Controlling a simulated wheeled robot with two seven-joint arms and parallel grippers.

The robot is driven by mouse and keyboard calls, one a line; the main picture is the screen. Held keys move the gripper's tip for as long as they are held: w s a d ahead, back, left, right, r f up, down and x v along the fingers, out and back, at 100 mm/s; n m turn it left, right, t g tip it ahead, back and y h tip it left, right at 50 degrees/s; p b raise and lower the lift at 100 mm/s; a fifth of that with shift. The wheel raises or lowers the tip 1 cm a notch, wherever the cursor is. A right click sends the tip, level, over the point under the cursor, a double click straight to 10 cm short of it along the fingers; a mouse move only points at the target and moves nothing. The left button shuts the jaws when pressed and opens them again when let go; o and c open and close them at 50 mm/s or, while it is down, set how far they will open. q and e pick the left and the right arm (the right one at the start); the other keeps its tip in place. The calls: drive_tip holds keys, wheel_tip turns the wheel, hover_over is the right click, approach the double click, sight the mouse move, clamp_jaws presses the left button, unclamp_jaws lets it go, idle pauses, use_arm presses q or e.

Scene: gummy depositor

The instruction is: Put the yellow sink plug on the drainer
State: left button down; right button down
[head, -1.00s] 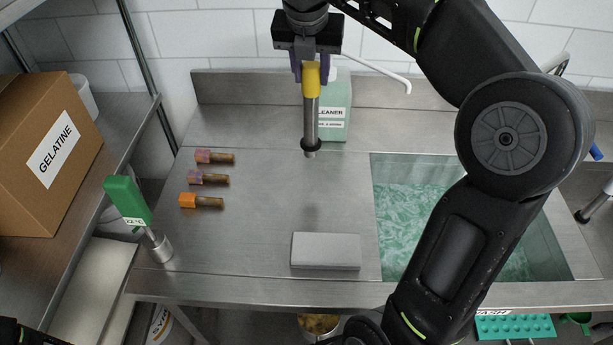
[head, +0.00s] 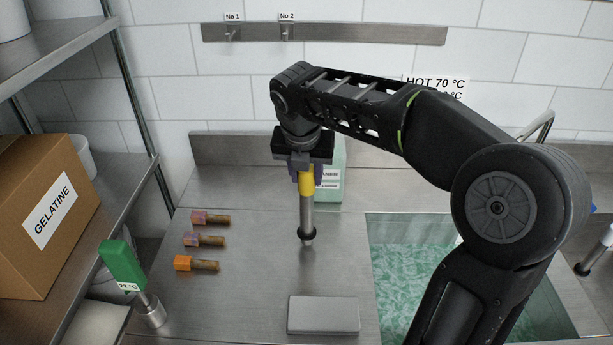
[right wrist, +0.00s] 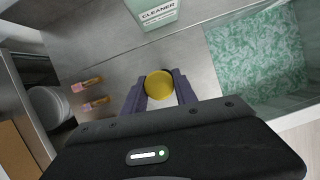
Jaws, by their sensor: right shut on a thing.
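The yellow sink plug (head: 307,212) is a steel tube with a yellow top and a black ring near its lower end. My right gripper (head: 306,178) is shut on its yellow top and holds it upright, pointing down. In the right wrist view the yellow top (right wrist: 159,85) sits between the purple fingers (right wrist: 160,98). The plug's lower end is over the steel drainer (head: 262,275), left of the sink, low over the surface; I cannot tell whether it touches. My left gripper is out of view.
The sink (head: 405,270) holds foamy green water. A grey block (head: 323,315) lies in front of the plug. Several small colour-ended pieces (head: 205,240) lie to the left. A cleaner bottle (head: 331,180) stands behind. A green-handled tool (head: 122,264) stands at the left edge.

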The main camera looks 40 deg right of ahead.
drive_tip(key=shift+f, duration=0.65)
drive_tip(key=c, duration=1)
unclamp_jaws()
drive_tip(key=shift+o, duration=0.2)
drive_tip(key=v, duration=1.2)
drive_tip(key=shift+p, duration=0.3)
